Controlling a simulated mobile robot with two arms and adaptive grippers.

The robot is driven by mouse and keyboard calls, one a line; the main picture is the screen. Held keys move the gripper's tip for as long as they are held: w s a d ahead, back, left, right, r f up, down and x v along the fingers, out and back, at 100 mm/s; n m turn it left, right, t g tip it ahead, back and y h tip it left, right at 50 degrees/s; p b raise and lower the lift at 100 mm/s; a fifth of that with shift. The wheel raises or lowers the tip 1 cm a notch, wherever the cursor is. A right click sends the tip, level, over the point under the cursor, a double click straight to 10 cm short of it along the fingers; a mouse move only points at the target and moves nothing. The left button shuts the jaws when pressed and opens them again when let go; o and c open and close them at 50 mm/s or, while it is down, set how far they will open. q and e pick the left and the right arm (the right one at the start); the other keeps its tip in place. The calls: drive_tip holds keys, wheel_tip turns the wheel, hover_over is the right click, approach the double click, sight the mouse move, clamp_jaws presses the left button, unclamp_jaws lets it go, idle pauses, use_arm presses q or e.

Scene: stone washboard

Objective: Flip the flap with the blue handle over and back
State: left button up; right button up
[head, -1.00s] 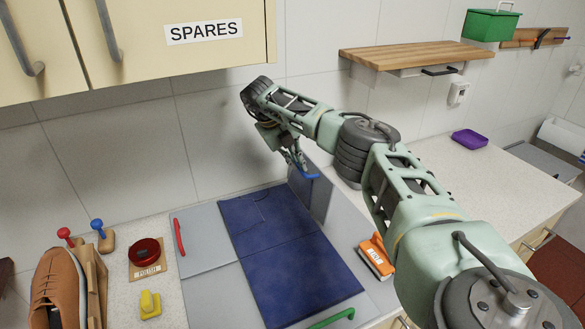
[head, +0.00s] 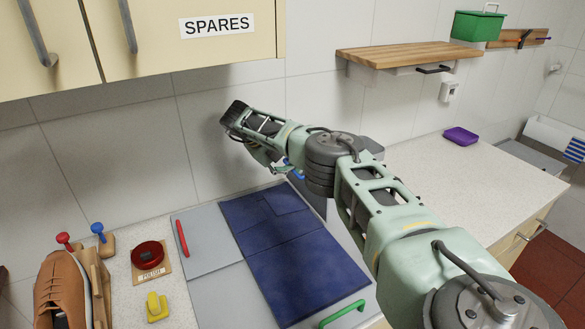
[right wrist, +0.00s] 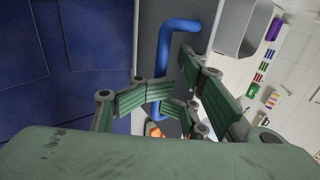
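The grey flap (head: 318,204) with the blue handle (head: 299,175) stands raised at the far right of the blue panel, partly hidden behind my right arm. My right gripper (head: 284,168) is right by the blue handle, and the arm hides part of it. In the right wrist view the blue handle (right wrist: 164,66) shows between or just beyond the spread green fingers (right wrist: 163,82). The fingers look open; I cannot tell whether they touch the handle. My left gripper is not in view.
A red handle (head: 182,239) and a green handle (head: 342,313) sit on neighbouring grey panels. The blue panel (head: 290,260) lies flat between them. A brown shoe (head: 62,290), a polish tin (head: 148,254) and a yellow object (head: 156,306) stand at left. The right counter is largely clear.

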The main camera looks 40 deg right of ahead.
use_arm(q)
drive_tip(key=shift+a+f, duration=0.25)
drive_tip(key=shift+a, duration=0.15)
use_arm(e)
drive_tip(key=w+a, duration=0.3)
drive_tip(key=a, duration=0.5)
drive_tip(key=shift+a+f, duration=0.3)
drive_tip(key=shift+a, duration=0.1)
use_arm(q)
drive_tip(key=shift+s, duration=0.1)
use_arm(e)
drive_tip(key=shift+s+d, duration=0.1)
drive_tip(key=shift+d, duration=0.05)
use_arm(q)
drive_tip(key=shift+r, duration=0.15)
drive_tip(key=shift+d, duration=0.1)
use_arm(e)
drive_tip(key=shift+r, duration=0.15)
drive_tip(key=v, duration=1.2)
